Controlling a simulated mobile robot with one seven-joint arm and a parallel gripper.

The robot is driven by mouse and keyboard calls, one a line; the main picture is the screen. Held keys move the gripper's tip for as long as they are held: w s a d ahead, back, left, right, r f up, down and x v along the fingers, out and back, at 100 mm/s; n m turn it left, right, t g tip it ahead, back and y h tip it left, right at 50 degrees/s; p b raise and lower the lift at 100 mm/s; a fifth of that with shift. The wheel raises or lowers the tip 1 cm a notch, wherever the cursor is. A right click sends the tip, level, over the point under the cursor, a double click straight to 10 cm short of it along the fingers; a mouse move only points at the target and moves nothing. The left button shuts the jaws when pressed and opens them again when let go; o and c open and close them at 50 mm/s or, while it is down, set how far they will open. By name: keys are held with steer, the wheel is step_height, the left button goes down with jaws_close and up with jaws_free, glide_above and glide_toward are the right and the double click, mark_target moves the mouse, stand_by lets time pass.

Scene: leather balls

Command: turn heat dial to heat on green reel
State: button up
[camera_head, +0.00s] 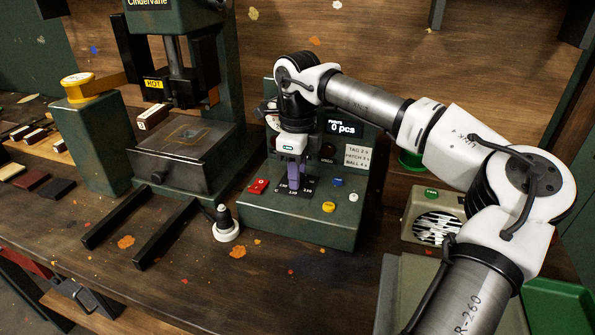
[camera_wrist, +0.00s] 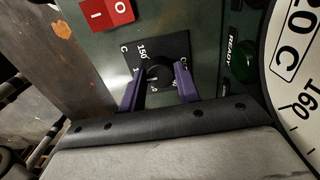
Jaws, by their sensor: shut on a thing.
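The heat dial (camera_wrist: 159,77) is a round black knob on a black plate with white marks, "150" and "C" among them, in the wrist view. My gripper (camera_wrist: 159,70) has its two purple fingers shut on the knob, one on each side. In the head view my gripper (camera_head: 293,176) points down onto the green control box (camera_head: 300,222) and hides the knob. The dial's exact setting cannot be read. A green reel-like thing (camera_head: 410,160) shows partly behind my arm.
A red I/O switch (camera_wrist: 106,12) and a green READY lamp (camera_wrist: 243,62) flank the dial. A dark press (camera_head: 180,160) marked HOT stands left of the box. A white-based stamp-like piece (camera_head: 226,229) stands near the box. A green tray (camera_head: 558,305) lies at lower right.

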stand_by(0.3)
steer(key=o, duration=1)
step_height(320, 180, up, 14)
steer(key=shift+f, duration=0.1)
